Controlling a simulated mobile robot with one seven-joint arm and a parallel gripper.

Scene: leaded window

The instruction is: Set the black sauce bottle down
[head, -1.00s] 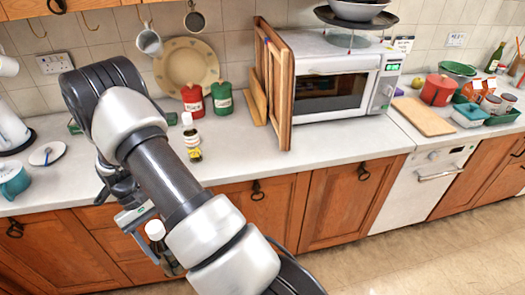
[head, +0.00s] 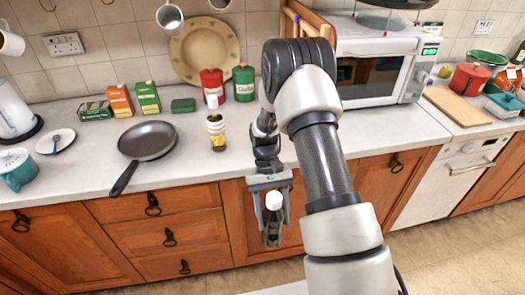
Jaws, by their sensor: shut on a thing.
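The black sauce bottle (head: 273,229) has a white cap and a dark body. My gripper (head: 272,208) is shut on it near the top. The bottle hangs upright in front of the lower cupboard doors, apart from the countertop (head: 190,170) as far as I can tell. Part of the bottle's upper body is hidden by the fingers.
A frying pan (head: 148,141) lies on the counter, its handle over the front edge. Red (head: 212,87) and green (head: 243,83) canisters stand behind. A microwave (head: 375,65) is at right.

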